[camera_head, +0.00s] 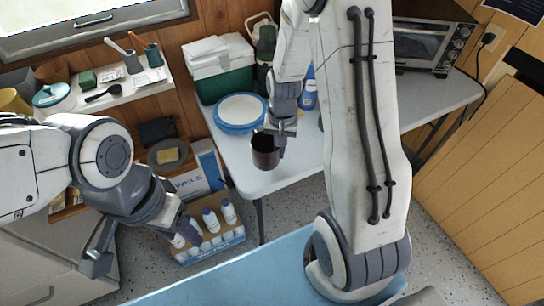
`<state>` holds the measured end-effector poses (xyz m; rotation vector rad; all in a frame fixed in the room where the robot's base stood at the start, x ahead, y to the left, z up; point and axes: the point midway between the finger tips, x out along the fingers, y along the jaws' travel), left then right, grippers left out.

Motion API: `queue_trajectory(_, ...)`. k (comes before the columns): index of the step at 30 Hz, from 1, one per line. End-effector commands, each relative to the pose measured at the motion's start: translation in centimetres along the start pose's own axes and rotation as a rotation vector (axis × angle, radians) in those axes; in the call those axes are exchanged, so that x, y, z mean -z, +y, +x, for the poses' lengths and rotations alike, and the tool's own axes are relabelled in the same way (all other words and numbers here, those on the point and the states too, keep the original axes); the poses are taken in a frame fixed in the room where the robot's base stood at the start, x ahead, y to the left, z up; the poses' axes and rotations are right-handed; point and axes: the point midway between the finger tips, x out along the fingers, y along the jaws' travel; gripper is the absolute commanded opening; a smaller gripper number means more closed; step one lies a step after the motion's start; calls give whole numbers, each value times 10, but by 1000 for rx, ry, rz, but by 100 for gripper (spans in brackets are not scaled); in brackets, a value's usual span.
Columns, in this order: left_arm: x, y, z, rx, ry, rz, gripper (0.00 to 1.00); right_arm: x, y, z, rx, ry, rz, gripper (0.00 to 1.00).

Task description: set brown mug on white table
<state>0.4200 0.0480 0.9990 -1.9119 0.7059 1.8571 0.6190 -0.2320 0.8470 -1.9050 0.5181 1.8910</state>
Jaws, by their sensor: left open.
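The brown mug (264,154) is upright over the front left part of the white table (304,160). I cannot tell whether its base touches the table top. My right gripper (276,143) points down at the mug's right side, its fingers at the rim and wall there. It looks shut on the mug; the fingers partly hide its right side. My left gripper (143,246) is open and empty at the lower left, away from the table and above the floor.
A blue-rimmed plate stack (240,112) and a green and white cooler (219,82) stand behind the mug. A blue bottle (309,92) and a toaster oven (424,47) are further back. A crate of white bottles (212,245) is on the floor. The table's right part is clear.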

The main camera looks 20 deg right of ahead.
Motion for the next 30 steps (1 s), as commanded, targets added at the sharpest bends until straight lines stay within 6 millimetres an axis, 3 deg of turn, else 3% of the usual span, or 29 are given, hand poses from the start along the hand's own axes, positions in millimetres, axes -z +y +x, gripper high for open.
queue_trajectory(6, 0, 0, -2, 0, 0, 0, 50, 12, -19, 14, 0, 0, -3, 0)
queue_trajectory(15, 0, 0, -2, 0, 0, 0, 50, 13, -18, 51, 0, -2, -3, 0)
queue_trajectory(28, 0, 0, 1, 0, 0, 0, 50, 13, -18, 58, 0, 0, -3, 0)
queue_trajectory(30, 0, 0, 0, 0, 0, 0, 50, 13, -18, 57, 0, 0, -3, 28)
